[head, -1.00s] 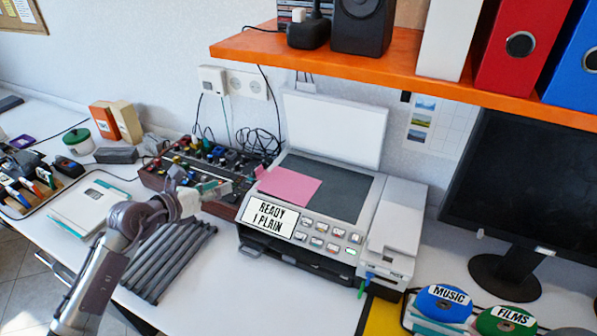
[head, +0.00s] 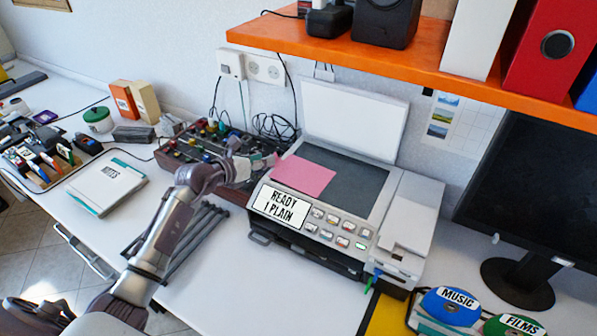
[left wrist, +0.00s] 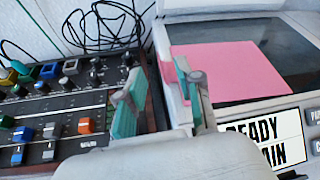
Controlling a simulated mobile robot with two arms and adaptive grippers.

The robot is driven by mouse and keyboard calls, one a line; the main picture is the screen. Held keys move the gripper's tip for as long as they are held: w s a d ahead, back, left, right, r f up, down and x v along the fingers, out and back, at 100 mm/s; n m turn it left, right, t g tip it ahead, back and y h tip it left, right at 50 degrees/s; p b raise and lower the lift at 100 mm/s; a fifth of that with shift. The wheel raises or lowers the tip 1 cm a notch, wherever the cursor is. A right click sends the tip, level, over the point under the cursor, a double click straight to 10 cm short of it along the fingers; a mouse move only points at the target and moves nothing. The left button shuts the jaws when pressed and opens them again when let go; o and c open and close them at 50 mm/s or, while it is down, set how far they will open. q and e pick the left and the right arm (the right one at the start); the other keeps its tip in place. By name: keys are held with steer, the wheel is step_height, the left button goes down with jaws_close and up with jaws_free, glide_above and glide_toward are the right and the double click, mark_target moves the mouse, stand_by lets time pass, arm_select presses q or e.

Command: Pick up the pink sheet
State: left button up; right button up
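The pink sheet (head: 304,176) lies flat on the dark glass of the open printer (head: 345,190), at the left end. A small pink flap stands at its left edge. In the left wrist view the sheet (left wrist: 235,70) is right of my fingers, with the flap just beyond the right finger. My left gripper (head: 262,165) is at the printer's left side, close to the flap. In the left wrist view its teal-padded fingers (left wrist: 163,88) are apart with nothing visible held between them. Contact with the flap cannot be told. My right gripper is not in view.
A mixing panel (head: 190,150) with knobs and cables stands left of the printer, below my gripper. Grey rods (head: 205,235) lie under my arm. An orange shelf (head: 390,72) overhangs the back. A monitor (head: 535,190) stands right.

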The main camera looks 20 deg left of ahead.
arm_select(q)
steer(key=x, duration=0.4)
steer(key=shift+w+d, duration=0.1)
steer(key=shift+w, duration=0.15)
steer(key=shift+s, duration=0.1)
jaws_close()
